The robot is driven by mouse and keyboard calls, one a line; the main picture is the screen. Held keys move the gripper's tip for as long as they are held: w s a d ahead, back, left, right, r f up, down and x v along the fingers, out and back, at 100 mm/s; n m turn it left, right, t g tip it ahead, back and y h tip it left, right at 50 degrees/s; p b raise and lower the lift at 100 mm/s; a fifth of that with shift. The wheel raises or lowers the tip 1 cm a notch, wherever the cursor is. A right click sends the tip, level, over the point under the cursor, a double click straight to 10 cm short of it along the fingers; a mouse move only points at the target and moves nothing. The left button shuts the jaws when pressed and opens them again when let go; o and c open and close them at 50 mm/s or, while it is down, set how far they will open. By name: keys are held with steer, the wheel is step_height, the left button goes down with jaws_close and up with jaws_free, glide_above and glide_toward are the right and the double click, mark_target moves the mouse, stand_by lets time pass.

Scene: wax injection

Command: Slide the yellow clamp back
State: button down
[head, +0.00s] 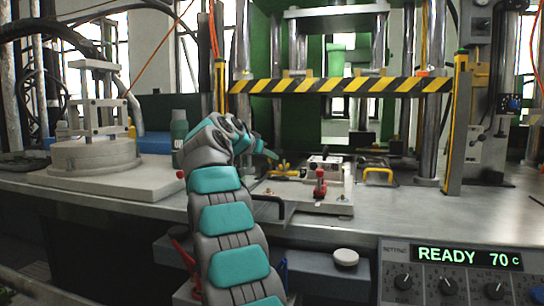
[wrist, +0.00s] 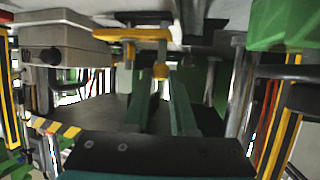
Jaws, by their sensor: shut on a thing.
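The yellow clamp (head: 284,168) is at the left side of the fixture plate in the head view, just past the tip of my gripper (head: 268,153). In the wrist view the yellow clamp (wrist: 145,33) shows as a yellow bar with a rounded yellow knob pointing toward me. The two green fingers of my gripper (wrist: 160,82) reach up to this knob and are shut on it. My forearm and wrist hide part of the bench and of the plate's left side in the head view. The exact finger contact is small and dim.
A red clamp (head: 320,183) stands at the plate's front, with a yellow handle (head: 378,174) to its right. A striped bar (head: 340,86) crosses above. A green bottle (head: 179,130) and a grey round fixture (head: 93,154) are at left. The bench is clear at right.

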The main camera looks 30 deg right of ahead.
steer(key=shift+w+a, duration=0.15)
steer(key=c, duration=0.7)
jaws_free()
steer(key=shift+c, duration=0.2)
steer(key=shift+a, duration=0.1)
steer(key=b+v, duration=0.1)
steer(key=v, duration=0.6)
steer(key=shift+s+a, duration=0.2)
steer(key=shift+a, duration=0.1)
steer(key=shift+a, duration=0.1)
